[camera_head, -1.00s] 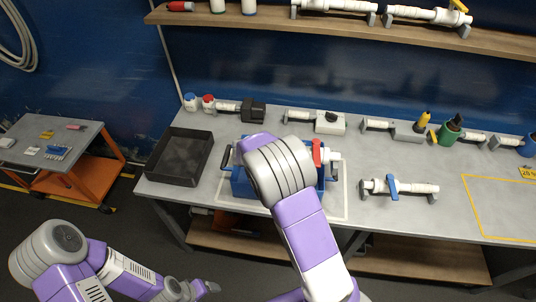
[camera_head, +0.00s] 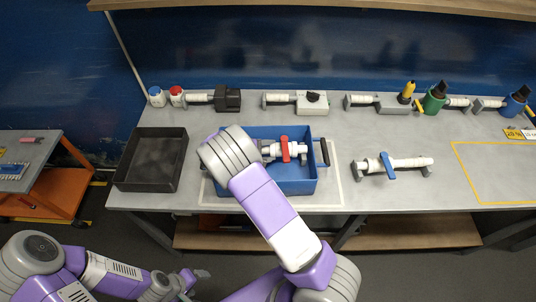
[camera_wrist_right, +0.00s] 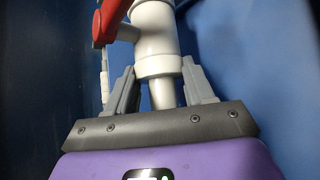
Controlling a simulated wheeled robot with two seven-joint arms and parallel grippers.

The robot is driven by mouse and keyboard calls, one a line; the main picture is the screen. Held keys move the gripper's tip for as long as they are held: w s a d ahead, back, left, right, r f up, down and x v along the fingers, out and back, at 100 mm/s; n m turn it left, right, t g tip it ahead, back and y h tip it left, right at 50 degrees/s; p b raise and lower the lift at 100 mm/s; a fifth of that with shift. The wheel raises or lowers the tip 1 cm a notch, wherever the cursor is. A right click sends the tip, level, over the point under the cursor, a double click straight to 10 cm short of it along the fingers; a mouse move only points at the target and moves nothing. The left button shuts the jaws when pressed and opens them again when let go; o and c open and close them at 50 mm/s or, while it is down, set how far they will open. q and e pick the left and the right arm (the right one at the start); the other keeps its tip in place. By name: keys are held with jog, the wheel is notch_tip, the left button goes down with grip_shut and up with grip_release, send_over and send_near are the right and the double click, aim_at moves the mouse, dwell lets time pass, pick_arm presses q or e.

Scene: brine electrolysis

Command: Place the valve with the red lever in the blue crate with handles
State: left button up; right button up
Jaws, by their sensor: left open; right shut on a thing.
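The valve with the red lever (camera_head: 285,149) shows inside the outline of the blue crate with handles (camera_head: 300,187), lying crosswise near its middle. Its white body and red lever also show in the right wrist view (camera_wrist_right: 154,40). My right gripper (camera_wrist_right: 160,90) is shut on the valve's white pipe end, with blue crate walls around it. In the head view my right wrist hides this gripper and the crate's left part. Whether the valve touches the crate floor is unclear. My left gripper (camera_head: 203,274) is open and empty, low in front of the table.
A black tray (camera_head: 152,160) stands left of the crate. A valve with a blue lever (camera_head: 388,166) lies to the right. Several fittings and bottles line the table's back, including a green one (camera_head: 433,101). A yellow-outlined area (camera_head: 490,201) at the right is clear.

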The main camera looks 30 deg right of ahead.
notch_tip(320, 180, down, 2)
jog(key=shift+w+f, duration=0.1)
jog(key=o, duration=1.3)
jog(key=v, duration=1.2)
jog(key=shift+p, duration=0.45)
